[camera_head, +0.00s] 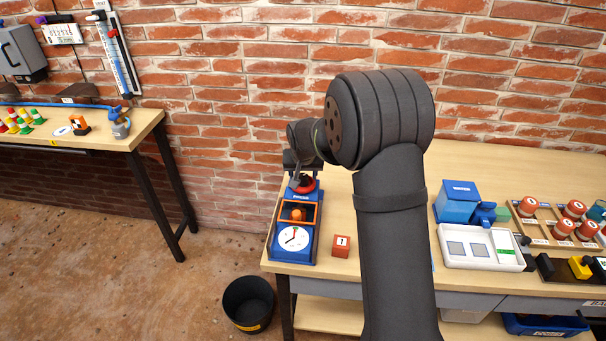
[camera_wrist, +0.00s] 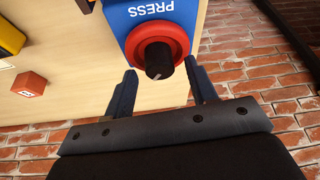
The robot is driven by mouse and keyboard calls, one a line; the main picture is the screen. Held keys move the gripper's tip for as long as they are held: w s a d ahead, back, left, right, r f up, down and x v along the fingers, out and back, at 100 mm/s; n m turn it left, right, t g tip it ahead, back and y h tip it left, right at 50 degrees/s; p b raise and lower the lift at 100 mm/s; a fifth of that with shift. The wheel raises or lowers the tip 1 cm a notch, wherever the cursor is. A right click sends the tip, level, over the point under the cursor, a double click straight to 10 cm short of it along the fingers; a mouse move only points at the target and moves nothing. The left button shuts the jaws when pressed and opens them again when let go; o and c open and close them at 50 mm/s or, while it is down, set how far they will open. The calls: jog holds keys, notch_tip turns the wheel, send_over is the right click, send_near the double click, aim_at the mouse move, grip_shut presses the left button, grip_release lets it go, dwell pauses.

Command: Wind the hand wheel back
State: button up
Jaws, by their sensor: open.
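The hand wheel (camera_head: 302,184) is a red ring at the far end of a blue press unit (camera_head: 282,246) on the table's left part. In the wrist view the red hand wheel (camera_wrist: 158,47) has a black knob (camera_wrist: 159,62) standing out from it, below the label PRESS. My gripper (camera_wrist: 160,85) is open, its two fingers apart on either side of the knob and wheel in the picture. I cannot tell whether a finger touches them. In the head view my gripper (camera_head: 297,172) is at the wheel, partly hidden by my arm. The press has a white dial (camera_head: 294,238) and an orange part (camera_head: 297,214) in a frame.
A red cube (camera_head: 341,246) stands right of the press. A blue box (camera_head: 457,201), a white tray (camera_head: 480,247) and several red-topped pieces stand farther right. A brick wall (camera_head: 240,100) rises behind the table. A black bucket (camera_head: 248,303) is on the floor.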

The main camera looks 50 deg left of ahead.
jog(key=shift+w+f, duration=0.1)
jog(key=shift+f, duration=0.15)
jog(key=c, duration=1)
jog(key=n, duration=0.2)
jog(key=n+g, duration=0.1)
jog(key=n, duration=0.1)
jog(key=shift+w+g+y, duration=0.1)
jog(key=shift+g+y, duration=0.2)
jog(key=shift+y, duration=0.1)
jog(key=shift+w+n+g, duration=0.1)
jog(key=shift+n+g, duration=0.5)
jog(key=shift+n, duration=1.2)
